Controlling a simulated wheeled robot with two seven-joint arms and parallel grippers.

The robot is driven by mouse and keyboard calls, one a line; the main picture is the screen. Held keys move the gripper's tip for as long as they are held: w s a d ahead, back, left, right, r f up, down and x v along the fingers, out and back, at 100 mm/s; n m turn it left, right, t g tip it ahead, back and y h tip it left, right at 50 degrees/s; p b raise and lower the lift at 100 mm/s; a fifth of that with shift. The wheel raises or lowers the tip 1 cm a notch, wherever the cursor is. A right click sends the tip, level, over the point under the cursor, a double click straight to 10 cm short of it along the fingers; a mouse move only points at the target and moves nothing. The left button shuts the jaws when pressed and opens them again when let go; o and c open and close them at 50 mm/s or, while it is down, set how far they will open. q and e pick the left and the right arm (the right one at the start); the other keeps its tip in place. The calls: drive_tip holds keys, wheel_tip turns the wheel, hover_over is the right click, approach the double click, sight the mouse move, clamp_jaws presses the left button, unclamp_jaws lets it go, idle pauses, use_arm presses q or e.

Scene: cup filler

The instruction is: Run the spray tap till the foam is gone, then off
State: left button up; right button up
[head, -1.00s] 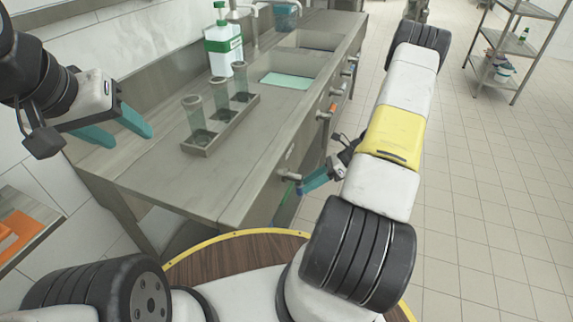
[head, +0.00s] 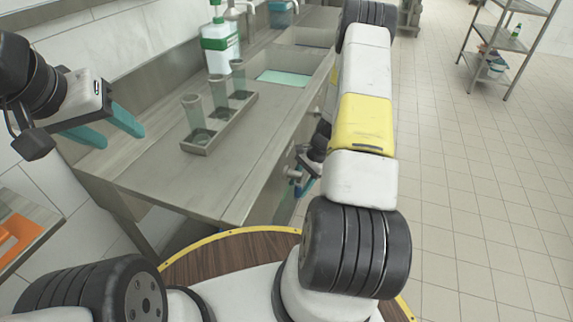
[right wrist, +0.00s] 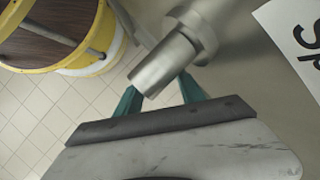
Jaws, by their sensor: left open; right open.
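A metal tap handle (head: 294,175) sticks out from the counter's front. In the right wrist view the handle (right wrist: 165,68) lies between the teal fingers of my right gripper (right wrist: 160,92), which is open around it; contact is not clear. In the head view my right gripper (head: 302,184) is partly hidden by my arm. A white label with black letters, cut off at "S", is beside the handle (right wrist: 297,38). A basin (head: 283,77) holds a pale green surface; I cannot tell whether it is foam. My left gripper (head: 121,132) is open and empty at the left.
A tray (head: 215,133) with three clear cups stands on the steel counter (head: 150,180). A white bottle with green bands (head: 220,45) stands behind it. An orange item (head: 15,235) is at the left edge. A shelf (head: 500,65) is at the far right; the tiled floor between is clear.

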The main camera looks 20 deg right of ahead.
drive_tip(key=shift+f, duration=0.3)
